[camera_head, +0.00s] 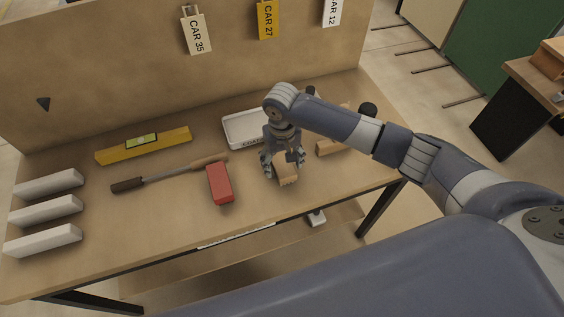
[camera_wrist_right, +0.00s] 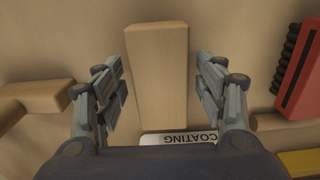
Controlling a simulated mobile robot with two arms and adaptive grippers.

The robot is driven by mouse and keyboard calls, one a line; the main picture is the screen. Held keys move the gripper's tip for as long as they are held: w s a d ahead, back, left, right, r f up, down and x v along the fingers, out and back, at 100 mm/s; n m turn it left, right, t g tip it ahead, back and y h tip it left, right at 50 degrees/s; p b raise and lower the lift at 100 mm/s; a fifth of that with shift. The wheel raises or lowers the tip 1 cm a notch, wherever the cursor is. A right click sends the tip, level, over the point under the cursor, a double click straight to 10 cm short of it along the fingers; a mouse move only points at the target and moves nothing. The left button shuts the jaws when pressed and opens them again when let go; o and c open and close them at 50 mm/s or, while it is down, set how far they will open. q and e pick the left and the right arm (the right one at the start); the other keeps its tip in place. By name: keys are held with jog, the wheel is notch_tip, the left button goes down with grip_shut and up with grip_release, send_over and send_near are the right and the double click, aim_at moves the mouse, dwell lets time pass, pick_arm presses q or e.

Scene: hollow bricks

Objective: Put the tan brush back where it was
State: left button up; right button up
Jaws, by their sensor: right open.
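The tan brush (camera_head: 287,180) lies on the workbench, right of the red brush (camera_head: 220,183). My right gripper (camera_head: 282,168) is right over it, pointing down. In the right wrist view the tan brush (camera_wrist_right: 157,75) is a plain tan block between the two spread fingers (camera_wrist_right: 160,88), with a gap on each side. The right gripper is open and holds nothing. The tan brush's bristles are hardly visible in the head view and hidden in the wrist view. My left gripper is not in view.
A white tray marked COATING (camera_head: 240,139) stands behind the gripper. Left are a long-handled tool (camera_head: 165,175), a yellow level (camera_head: 112,155) and three white bricks (camera_head: 45,212). Tags, including CAR 35 (camera_head: 196,32), hang behind.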

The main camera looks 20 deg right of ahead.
aim_at(282, 162)
notch_tip(282, 162, up, 12)
jog(key=b, duration=0.1)
jog(key=shift+f, duration=0.2)
jog(key=shift+a, duration=0.1)
dwell(0.3)
